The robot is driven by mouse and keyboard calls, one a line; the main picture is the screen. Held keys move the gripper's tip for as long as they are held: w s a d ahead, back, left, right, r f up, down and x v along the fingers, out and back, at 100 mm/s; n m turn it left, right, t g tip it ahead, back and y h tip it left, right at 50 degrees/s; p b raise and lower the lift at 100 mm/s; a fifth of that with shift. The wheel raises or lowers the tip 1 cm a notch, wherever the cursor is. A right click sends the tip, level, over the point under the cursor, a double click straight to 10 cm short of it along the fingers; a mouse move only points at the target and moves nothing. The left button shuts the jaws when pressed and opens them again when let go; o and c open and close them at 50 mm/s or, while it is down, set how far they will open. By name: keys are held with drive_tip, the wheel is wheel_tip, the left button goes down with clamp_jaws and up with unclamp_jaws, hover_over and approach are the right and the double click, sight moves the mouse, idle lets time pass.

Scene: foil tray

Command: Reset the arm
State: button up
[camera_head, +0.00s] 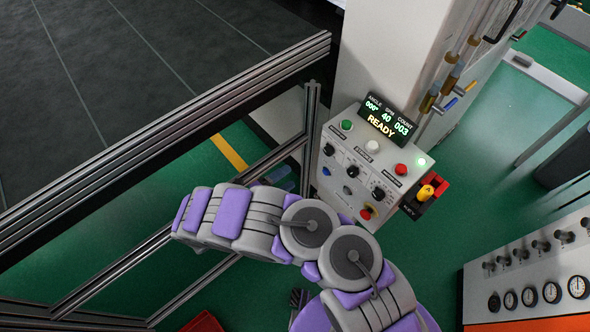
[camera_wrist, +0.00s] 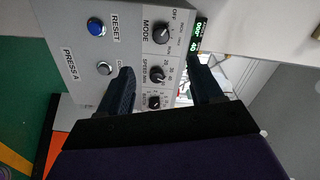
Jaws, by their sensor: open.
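My arm (camera_head: 310,225), grey with purple pads, reaches up from the bottom and bends to the left, in front of the metal frame. Its gripper is not clearly seen in the head view. In the wrist view, my gripper (camera_wrist: 163,82) has two dark fingers apart, with nothing between them. Beyond the fingers is a grey panel (camera_wrist: 128,50) with a blue button (camera_wrist: 96,27) marked RESET, a grey button (camera_wrist: 104,68) and several black knobs. I cannot tell whether the fingers touch it.
A control box (camera_head: 368,165) with a READY display stands right of the arm, with a red-and-yellow switch (camera_head: 428,190) on its side. An aluminium frame (camera_head: 170,135) crosses at left. A gauge panel (camera_head: 530,270) is at lower right. Green floor (camera_head: 440,250) lies clear between.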

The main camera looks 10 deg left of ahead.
drive_tip(key=shift+s+a, duration=0.35)
drive_tip(key=shift+s, duration=0.15)
